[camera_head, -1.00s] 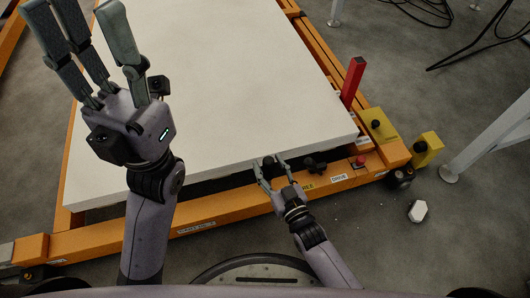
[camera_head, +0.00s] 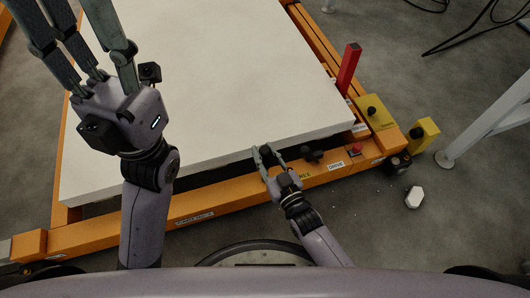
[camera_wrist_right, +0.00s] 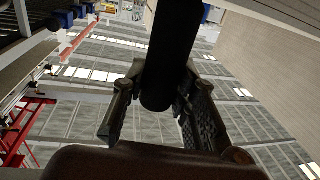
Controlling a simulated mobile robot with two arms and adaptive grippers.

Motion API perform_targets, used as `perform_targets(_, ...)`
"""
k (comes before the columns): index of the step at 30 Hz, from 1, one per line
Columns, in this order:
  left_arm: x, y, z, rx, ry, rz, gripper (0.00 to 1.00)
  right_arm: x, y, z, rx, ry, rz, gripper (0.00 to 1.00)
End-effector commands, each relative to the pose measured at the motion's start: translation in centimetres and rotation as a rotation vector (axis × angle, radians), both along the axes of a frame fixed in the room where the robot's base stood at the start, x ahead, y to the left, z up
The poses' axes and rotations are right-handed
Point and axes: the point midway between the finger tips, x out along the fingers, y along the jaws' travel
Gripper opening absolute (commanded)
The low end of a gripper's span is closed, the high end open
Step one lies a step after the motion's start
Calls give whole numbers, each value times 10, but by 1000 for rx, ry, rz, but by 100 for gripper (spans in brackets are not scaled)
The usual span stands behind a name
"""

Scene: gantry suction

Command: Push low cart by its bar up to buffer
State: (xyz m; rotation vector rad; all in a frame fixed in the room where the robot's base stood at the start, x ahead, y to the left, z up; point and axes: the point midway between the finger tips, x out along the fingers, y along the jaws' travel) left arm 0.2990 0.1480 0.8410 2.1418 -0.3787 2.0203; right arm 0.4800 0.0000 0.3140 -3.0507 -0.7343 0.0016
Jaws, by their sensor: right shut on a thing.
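The low cart is an orange frame (camera_head: 235,203) carrying a large white slab (camera_head: 215,75) in the head view. My right gripper (camera_head: 266,156) is at the frame's near side, shut on a black cylindrical handle. In the right wrist view the black handle (camera_wrist_right: 168,60) stands between the two fingers of my right gripper (camera_wrist_right: 155,118). My left gripper (camera_head: 72,45) is raised over the left part of the cart, open and empty, its fingers spread. A yellow block with a black knob (camera_head: 423,133) stands just off the cart's right corner; I cannot tell if it is the buffer.
Another yellow block (camera_head: 377,114) and a red post (camera_head: 348,68) are on the cart's right side. A black knob (camera_head: 313,156) and a red button (camera_head: 355,148) sit along the near rail. A pale leg (camera_head: 485,130) stands at right. A small white piece (camera_head: 414,197) lies on the floor.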

Motion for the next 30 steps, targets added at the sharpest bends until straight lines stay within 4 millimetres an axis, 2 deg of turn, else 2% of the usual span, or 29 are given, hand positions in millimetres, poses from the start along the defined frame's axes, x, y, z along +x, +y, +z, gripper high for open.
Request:
perform_targets(6, 0, 0, 1, 0, 0, 0, 42, 1, -3, 0, -1, 0, 0, 4)
perform_targets(11, -1, 0, 6, -2, -4, 0, 42, 6, -20, 1, -4, 0, -2, 5)
perform_targets(12, -1, 1, 6, -3, -3, 0, 42, 8, -26, 0, -5, 1, -4, 8)
perform_targets(15, 0, 1, -1, -4, 13, 0, 42, 9, -27, -1, 0, 1, -5, 16)
perform_targets(24, -1, 1, -1, -6, 22, -1, 42, 13, -42, 1, -1, 0, -7, 19)
perform_targets(27, 0, 1, -3, -5, 29, -2, 42, 14, -44, 0, 2, 1, -7, 18)
perform_targets(30, 0, 1, -6, -4, 37, -1, 42, 14, -44, 0, 2, 1, -7, 12)
